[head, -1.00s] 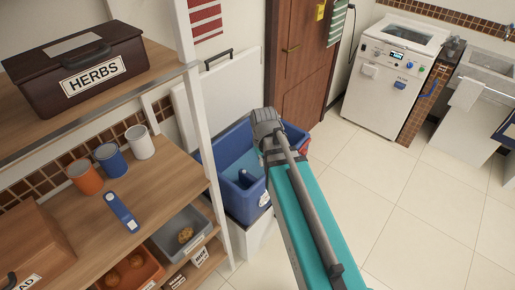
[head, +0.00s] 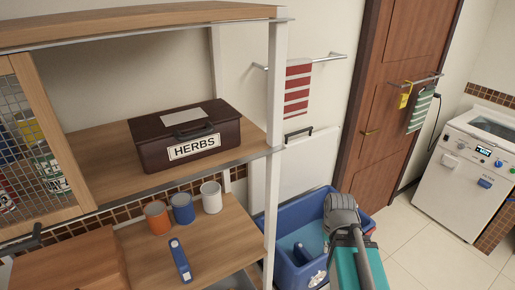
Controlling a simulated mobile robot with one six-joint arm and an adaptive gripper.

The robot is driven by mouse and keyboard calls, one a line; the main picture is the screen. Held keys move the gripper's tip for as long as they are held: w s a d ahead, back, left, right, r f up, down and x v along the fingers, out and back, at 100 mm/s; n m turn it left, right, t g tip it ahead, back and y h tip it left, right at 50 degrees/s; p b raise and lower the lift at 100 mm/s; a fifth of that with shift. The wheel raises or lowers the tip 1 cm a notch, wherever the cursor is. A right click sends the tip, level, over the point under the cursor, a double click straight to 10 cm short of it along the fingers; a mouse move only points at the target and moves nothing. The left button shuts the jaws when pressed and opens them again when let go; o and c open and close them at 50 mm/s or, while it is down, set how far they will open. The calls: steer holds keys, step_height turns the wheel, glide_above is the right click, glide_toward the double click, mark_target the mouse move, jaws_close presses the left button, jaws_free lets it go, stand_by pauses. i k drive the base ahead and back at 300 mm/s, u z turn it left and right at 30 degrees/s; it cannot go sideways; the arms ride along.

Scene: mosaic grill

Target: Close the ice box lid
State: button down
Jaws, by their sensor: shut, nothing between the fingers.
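The ice box (head: 290,270) is a blue open-topped bin low at the bottom centre of the head view. Its white lid (head: 305,172) stands raised behind it against the wall, with a black handle (head: 298,133) at its top edge. The lid is open. Inside the box there is a light blue surface and a small blue item, partly hidden. My gripper (head: 342,212) is over the right part of the box, in front of and to the right of the lid, apparently apart from it. It is shut and empty; its fingertips are hard to make out.
A wooden shelf unit (head: 222,232) with a white post (head: 275,130) stands directly left of the box. It holds a herbs box (head: 187,138) and several cans. A towel rail with a striped towel (head: 298,90) hangs above the lid. Floor (head: 410,245) at right is clear.

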mark_target(307, 161)
steer(key=z, duration=0.2)
steer(key=i, duration=0.85)
steer(key=u, duration=0.3)
